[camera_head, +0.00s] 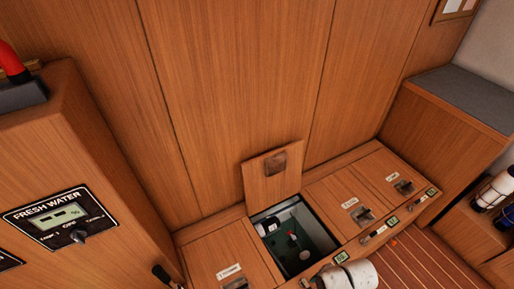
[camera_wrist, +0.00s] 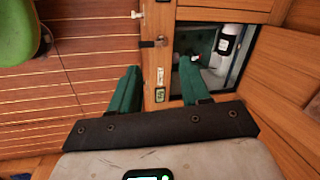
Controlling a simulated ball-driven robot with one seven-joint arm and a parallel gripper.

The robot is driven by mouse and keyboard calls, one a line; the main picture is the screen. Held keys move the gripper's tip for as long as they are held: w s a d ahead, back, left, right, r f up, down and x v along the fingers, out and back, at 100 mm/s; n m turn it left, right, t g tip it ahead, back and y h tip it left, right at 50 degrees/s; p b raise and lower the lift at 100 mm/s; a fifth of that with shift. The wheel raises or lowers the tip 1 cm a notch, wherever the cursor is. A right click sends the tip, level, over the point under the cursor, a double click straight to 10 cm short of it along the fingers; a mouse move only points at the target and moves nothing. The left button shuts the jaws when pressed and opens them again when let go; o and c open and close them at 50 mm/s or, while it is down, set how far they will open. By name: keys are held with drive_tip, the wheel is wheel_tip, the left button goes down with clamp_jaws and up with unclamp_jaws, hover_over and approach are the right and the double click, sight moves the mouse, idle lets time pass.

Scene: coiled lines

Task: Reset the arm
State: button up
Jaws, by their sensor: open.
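The fingers point towards the front edge of a bench with an open locker (camera_wrist: 212,90). In the head view my pale arm comes in at the bottom edge, in front of the same open locker (camera_head: 322,243). I cannot make out the gripper's fingers there.
The locker's wooden lid (camera_head: 272,176) stands raised against the panelled wall. Inside is a white and black item (camera_wrist: 227,42). Shut lids (camera_head: 216,256) flank the opening. A fresh water panel (camera_head: 62,216) is at left.

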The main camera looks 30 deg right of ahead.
drive_tip(key=s+a+r+n, duration=0.1)
drive_tip(key=s+r+n, duration=0.1)
drive_tip(key=r+n, duration=0.2)
drive_tip(key=s+a+r+n+g+b, duration=0.1)
drive_tip(key=s+r+n, duration=0.1)
drive_tip(key=r+n, duration=0.3)
drive_tip(key=s+a+r+n+h, duration=0.1)
drive_tip(key=s+r+n, duration=0.1)
drive_tip(key=r+n, duration=0.3)
wheel_tip(320, 180, up, 3)
drive_tip(key=shift+s+f+g, duration=0.2)
drive_tip(key=shift+s+g, duration=0.1)
drive_tip(key=shift+o, duration=0.2)
idle(0.4)
